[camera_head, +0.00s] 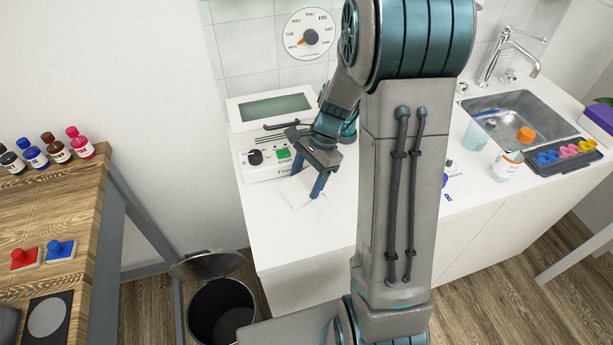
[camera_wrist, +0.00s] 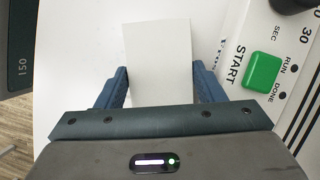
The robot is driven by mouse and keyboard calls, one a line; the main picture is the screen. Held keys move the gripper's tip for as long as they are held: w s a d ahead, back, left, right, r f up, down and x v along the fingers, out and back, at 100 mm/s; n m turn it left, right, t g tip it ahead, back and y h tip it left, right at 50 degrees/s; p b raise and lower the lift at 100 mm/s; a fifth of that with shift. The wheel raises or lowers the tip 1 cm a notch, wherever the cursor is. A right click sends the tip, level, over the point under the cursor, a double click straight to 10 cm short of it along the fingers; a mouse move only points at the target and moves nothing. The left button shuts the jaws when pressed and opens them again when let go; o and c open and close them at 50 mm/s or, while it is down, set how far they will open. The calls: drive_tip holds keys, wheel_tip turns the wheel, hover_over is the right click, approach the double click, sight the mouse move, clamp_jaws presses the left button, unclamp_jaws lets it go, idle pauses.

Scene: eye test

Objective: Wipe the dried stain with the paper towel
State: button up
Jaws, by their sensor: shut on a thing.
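The paper towel (camera_wrist: 158,50) is a plain white sheet between the two blue fingers of my gripper (camera_wrist: 161,86) in the wrist view. My gripper is shut on it. In the head view my gripper (camera_head: 308,180) points down over the white counter, just in front of the device with the green button, and the pale towel (camera_head: 291,195) shows faintly at its fingers. I cannot tell whether the towel touches the counter. I cannot make out the dried stain in either view; the arm hides part of the counter.
The white device (camera_head: 272,110) with a green START button (camera_wrist: 262,71) stands close behind my gripper. A glass (camera_head: 475,135), an orange-capped bottle (camera_head: 508,160) and a dark tray (camera_head: 562,160) are at the right, by the sink (camera_head: 520,110). An open bin (camera_head: 222,310) stands left of the counter (camera_head: 300,235).

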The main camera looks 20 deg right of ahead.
sight(306, 206)
drive_tip(key=shift+s, duration=0.1)
drive_tip(key=shift+s, duration=1.95)
drive_tip(key=shift+w+f+p, duration=0.2)
drive_tip(key=shift+w+p, duration=0.1)
drive_tip(key=shift+w, duration=1.75)
wheel_tip(306, 206, up, 6)
drive_tip(key=p, duration=0.5)
wheel_tip(306, 206, up, 3)
drive_tip(key=p, duration=0.3)
drive_tip(key=shift+r, duration=0.1)
